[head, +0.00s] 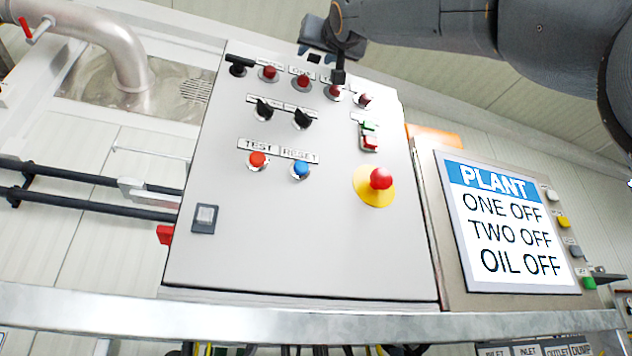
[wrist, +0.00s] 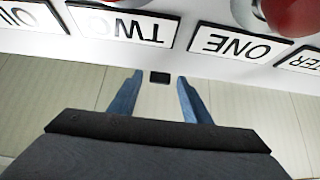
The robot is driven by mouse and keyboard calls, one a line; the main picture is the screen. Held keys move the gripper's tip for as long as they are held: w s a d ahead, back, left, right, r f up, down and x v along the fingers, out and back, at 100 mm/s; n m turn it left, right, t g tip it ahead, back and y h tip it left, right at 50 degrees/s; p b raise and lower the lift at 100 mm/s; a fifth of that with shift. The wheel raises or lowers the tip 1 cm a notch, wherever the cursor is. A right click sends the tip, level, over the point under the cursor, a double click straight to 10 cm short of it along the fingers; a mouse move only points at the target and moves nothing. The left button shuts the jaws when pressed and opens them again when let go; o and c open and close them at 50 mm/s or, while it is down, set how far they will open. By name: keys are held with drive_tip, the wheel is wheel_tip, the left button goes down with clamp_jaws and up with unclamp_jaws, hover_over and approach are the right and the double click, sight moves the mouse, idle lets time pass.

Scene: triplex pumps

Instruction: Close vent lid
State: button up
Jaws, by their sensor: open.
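My gripper (wrist: 159,76) is open in the wrist view, with two bluish fingers apart and nothing held. A small black rectangular piece (wrist: 160,77) sits between the fingertips at the edge of the white panel. I cannot tell whether this piece is the vent lid, and no other lid shows clearly. In the head view, my gripper (head: 318,54) is at the top edge of the control panel, with my arm coming in from the upper right. Its finger contacts cannot be made out.
The control panel (head: 235,220) carries red lamps, black knobs, TEST and RESET buttons and a red emergency knob (head: 381,179) on yellow. A PLANT screen (head: 505,225) stands to the right. A silver pipe (head: 125,55) is at upper left, and a metal rail (head: 300,322) runs along the front.

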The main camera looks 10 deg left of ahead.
drive_tip(key=b+v, duration=0.4)
drive_tip(key=v, duration=0.2)
drive_tip(key=shift+s+d+f, duration=0.15)
drive_tip(key=shift+s+f, duration=0.05)
drive_tip(key=shift+f, duration=0.1)
drive_tip(key=shift+c, duration=0.2)
